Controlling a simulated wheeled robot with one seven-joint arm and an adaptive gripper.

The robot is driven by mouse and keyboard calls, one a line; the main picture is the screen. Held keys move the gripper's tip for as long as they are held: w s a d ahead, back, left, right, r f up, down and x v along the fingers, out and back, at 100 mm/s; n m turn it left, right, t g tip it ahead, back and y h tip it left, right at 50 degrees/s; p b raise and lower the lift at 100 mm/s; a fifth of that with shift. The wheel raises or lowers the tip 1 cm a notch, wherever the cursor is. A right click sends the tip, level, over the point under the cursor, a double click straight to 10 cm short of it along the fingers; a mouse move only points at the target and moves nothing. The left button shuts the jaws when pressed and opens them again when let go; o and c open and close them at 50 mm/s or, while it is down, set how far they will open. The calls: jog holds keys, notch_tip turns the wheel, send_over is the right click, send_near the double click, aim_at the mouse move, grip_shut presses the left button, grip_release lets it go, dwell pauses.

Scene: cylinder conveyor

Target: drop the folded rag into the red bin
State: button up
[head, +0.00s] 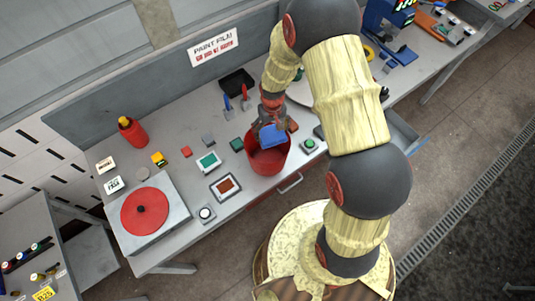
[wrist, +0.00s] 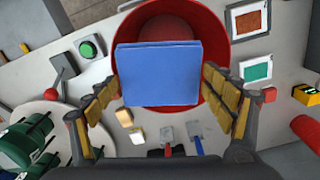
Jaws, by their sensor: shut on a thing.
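The folded rag (wrist: 158,75) is a flat blue square held between the two fingers of my gripper (wrist: 160,98) in the wrist view. In the head view the rag (head: 272,136) shows just below my gripper (head: 270,122), over the mouth of the red bin. The red bin (head: 268,162) stands upright at the table's front edge. In the wrist view the red bin (wrist: 217,30) lies behind the rag, which hides much of its opening. My gripper is shut on the rag.
The grey table (head: 170,205) carries a red disc on a square base (head: 145,211), framed cards (head: 225,187), a red canister (head: 132,131) and a black tray (head: 236,82). A green button (head: 309,144) sits right of the bin. Several small blocks lie around.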

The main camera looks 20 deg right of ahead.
jog(key=shift+f+b, duration=0.7)
jog(key=shift+f, duration=1.1)
jog(key=o, duration=1.2)
notch_tip(320, 180, up, 12)
jog(key=shift+r, duration=0.1)
